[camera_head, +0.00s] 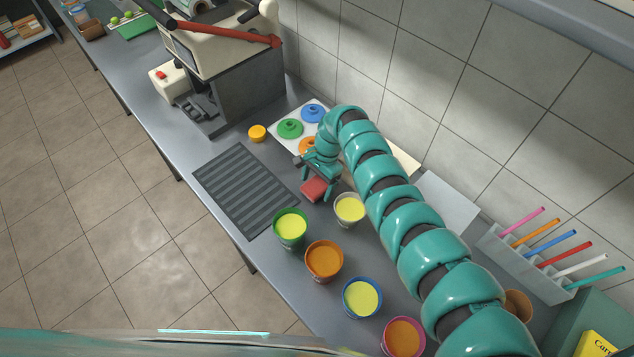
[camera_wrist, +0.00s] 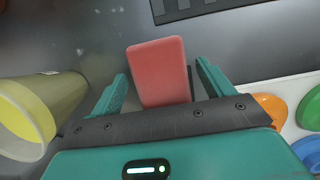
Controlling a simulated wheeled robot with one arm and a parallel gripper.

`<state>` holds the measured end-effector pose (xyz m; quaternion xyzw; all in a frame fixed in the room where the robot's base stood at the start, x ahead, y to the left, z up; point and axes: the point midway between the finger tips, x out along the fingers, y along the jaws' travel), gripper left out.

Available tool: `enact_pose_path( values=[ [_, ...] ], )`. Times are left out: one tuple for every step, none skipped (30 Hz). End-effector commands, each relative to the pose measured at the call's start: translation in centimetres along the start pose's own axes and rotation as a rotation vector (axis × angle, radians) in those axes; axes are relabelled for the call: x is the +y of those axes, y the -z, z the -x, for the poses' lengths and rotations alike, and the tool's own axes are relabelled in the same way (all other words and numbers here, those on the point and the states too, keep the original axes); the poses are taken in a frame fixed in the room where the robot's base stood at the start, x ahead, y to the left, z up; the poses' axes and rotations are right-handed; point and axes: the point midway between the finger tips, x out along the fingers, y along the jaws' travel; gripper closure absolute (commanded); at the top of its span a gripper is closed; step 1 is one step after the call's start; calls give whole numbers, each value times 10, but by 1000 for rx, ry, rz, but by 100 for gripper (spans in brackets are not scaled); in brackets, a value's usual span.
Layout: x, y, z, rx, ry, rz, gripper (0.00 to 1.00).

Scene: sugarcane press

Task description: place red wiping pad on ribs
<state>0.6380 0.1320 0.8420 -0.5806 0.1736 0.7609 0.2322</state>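The red wiping pad (camera_head: 314,189) is at the fingertips of my gripper (camera_head: 317,185), low over the grey counter. In the wrist view the pad (camera_wrist: 158,70) lies between the two fingers of my gripper (camera_wrist: 163,88). A gap shows between the pad and each finger, so the gripper looks open around it. Whether the pad rests on the counter cannot be told. The ribs are the dark ribbed mat (camera_head: 246,190) on the counter, left of the pad and apart from it. A corner of it (camera_wrist: 185,8) shows at the top of the wrist view.
A cup with a pale rim (camera_head: 349,209) stands close to my gripper, with a green cup (camera_head: 290,229), an orange cup (camera_head: 324,261) and others nearer. A white tray with coloured lids (camera_head: 290,128) lies behind. The press (camera_head: 235,90) stands beyond the mat.

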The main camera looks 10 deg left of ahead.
Motion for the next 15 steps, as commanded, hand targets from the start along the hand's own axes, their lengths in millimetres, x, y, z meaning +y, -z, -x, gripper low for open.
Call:
enact_pose_path(
  values=[
    [0, 0, 0, 0, 0, 0, 20],
    [0, 0, 0, 0, 0, 0, 20],
    [0, 0, 0, 0, 0, 0, 20],
    [0, 0, 1, 0, 0, 0, 20],
    [0, 0, 2, 0, 0, 0, 20],
    [0, -1, 4, 0, 0, 0, 20],
    [0, 0, 4, 1, 1, 0, 20],
    [-1, 0, 5, 1, 2, 0, 20],
    [-1, 0, 7, 2, 3, 1, 20],
    [-1, 0, 9, 2, 3, 1, 20],
    [-1, 0, 12, 2, 3, 1, 20],
    [-1, 0, 16, 1, 2, 1, 20],
    [-1, 0, 19, 1, 3, 1, 20],
    [-2, 1, 23, 2, 5, 1, 20],
    [-2, 1, 28, 3, 6, 1, 20]
  ],
)
